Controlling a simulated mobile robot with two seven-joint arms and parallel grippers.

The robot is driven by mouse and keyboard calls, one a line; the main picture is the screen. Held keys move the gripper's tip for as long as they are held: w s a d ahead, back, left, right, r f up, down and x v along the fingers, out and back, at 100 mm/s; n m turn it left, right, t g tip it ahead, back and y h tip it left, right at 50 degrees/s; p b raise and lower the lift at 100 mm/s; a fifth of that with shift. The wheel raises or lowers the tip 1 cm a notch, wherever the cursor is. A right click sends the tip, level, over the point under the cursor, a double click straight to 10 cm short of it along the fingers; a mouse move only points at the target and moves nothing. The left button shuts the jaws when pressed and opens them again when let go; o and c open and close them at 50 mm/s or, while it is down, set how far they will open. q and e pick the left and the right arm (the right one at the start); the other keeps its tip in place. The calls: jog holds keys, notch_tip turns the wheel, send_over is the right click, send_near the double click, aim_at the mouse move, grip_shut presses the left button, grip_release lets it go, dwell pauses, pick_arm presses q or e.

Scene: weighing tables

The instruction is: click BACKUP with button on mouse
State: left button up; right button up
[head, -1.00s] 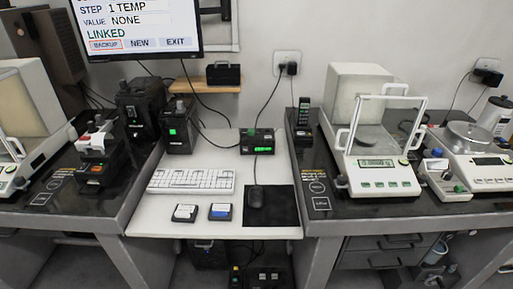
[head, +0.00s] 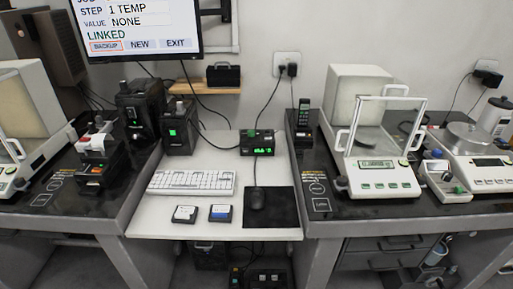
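A dark mouse (head: 257,199) sits on a black mouse pad (head: 283,207) at the right of the white desk, its cable running back. The monitor (head: 139,30) at the upper left reads STEP 1 TEMP, VALUE NONE, LINKED. Its bottom row holds BACKUP (head: 106,46), NEW and EXIT buttons; BACKUP has an orange-red outline. No cursor can be made out. Neither of my grippers is in view.
Balances stand on the dark tables either side, the right one (head: 384,178) nearest.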

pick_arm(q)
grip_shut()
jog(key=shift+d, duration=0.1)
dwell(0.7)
